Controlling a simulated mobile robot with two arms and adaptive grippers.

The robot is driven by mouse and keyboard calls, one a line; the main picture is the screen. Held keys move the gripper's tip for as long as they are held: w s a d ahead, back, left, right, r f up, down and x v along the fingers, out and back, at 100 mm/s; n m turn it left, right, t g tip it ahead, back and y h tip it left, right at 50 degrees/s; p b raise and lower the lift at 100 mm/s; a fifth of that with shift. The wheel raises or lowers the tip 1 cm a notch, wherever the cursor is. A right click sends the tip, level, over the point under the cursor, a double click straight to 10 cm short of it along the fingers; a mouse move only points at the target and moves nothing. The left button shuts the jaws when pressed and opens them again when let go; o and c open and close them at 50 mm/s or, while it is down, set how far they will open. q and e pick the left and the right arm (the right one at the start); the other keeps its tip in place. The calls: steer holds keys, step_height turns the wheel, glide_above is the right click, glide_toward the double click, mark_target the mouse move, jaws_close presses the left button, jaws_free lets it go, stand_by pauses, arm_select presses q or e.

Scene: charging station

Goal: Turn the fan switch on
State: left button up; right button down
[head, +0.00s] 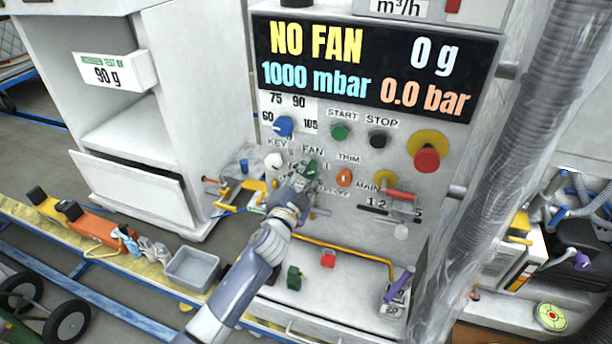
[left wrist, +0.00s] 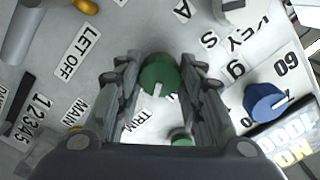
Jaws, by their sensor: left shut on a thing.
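The fan switch is a round green knob (left wrist: 158,72) with a white mark, seen between the fingers of my left gripper (left wrist: 161,88) in the left wrist view. In the head view the left gripper (head: 306,178) reaches to the panel just below the FAN label (head: 312,150) and mostly hides the knob. The gripper is shut on the knob, one finger on each side. The display (head: 370,62) above reads NO FAN, 0 g, 1000 mbar and 0.0 bar. My right gripper is not in view.
Close around the switch are a blue knob (head: 283,126), a green START button (head: 339,132), a black STOP button (head: 378,139), an orange TRIM knob (head: 344,177) and a red emergency button (head: 426,159). A ribbed hose (head: 520,150) hangs at right. A grey bin (head: 192,269) stands lower left.

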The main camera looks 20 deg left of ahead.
arm_select(q)
steer(key=m, duration=0.5)
steer(key=shift+m, duration=0.3)
stand_by(0.5)
